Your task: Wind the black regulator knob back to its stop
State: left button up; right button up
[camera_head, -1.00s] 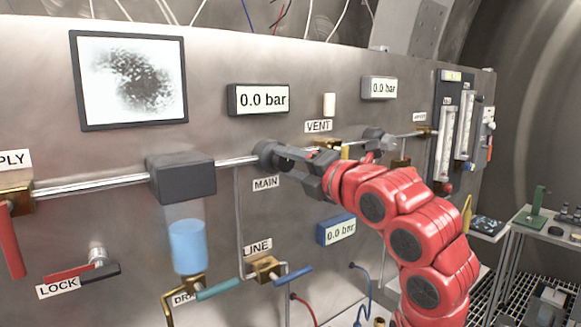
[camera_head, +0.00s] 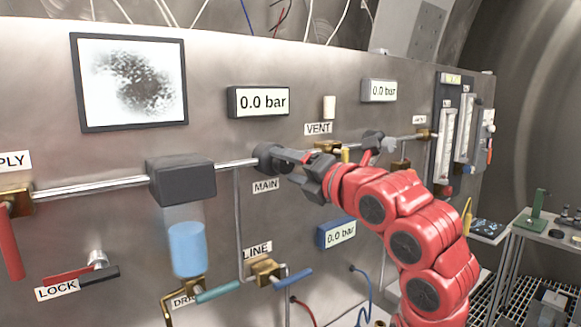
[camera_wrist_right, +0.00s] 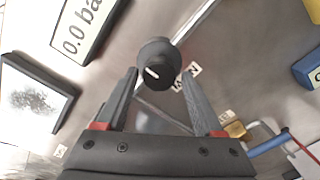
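The black regulator knob (camera_head: 268,156) sits on the steel pipe above the MAIN label (camera_head: 265,185) in the head view. In the right wrist view the round knob (camera_wrist_right: 158,62) shows a white index line on its dark face. My right gripper (camera_head: 296,168) is at the knob's right side. In the wrist view my right gripper (camera_wrist_right: 159,76) is open, one finger on each side of the knob's near end, with visible gaps; I see no grip on it. My left gripper is not in view.
Gauges reading 0.0 bar (camera_head: 259,101) hang above the pipe. A second dark knob (camera_head: 372,139) and the VENT valve (camera_head: 327,146) are close to the right. The LINE valve's blue handle (camera_head: 293,277) is below. A dark block (camera_head: 182,180) is left of the knob.

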jog(key=shift+o, duration=0.6)
jog(key=shift+r, duration=0.1)
jog(key=shift+s+d, duration=0.15)
jog(key=b+v, duration=0.2)
jog(key=v, duration=1.5)
jog(key=shift+b, duration=0.35)
